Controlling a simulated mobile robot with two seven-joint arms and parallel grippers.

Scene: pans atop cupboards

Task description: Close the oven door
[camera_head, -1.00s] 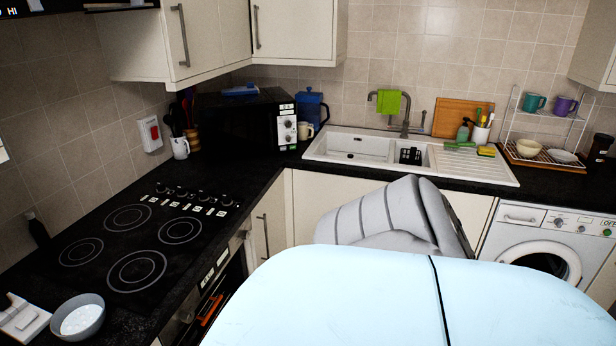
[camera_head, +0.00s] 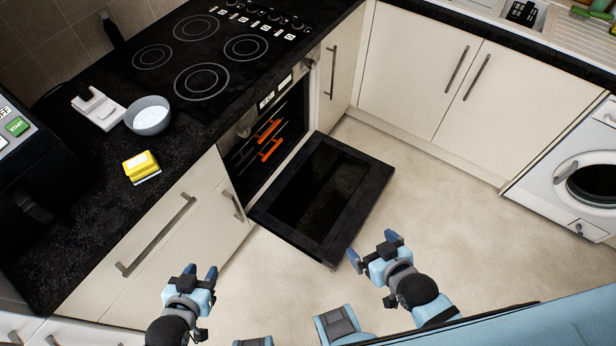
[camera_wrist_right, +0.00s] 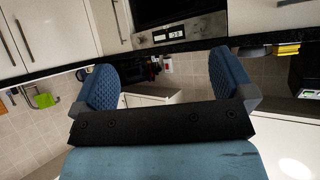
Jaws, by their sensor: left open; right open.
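The oven (camera_head: 250,160) is built into the cupboards under the black worktop, with its cavity exposed. Its black oven door (camera_head: 374,198) is swung fully down and lies about level above the floor. Orange-handled items (camera_head: 268,138) show inside the cavity. My left gripper (camera_head: 200,274) is open and empty, left of the door and in front of the cream drawers. My right gripper (camera_head: 373,251) is open and empty, close to the door's near right corner in the picture; I cannot tell whether it touches. In the right wrist view, its blue fingers (camera_wrist_right: 160,85) are apart with nothing between them.
The hob (camera_head: 215,60) is above the oven. A bowl (camera_head: 148,117), a yellow sponge-like item (camera_head: 141,166) and a white item (camera_head: 98,108) sit on the worktop. A washing machine (camera_head: 580,175) stands at the right. The floor (camera_head: 450,215) right of the door is clear.

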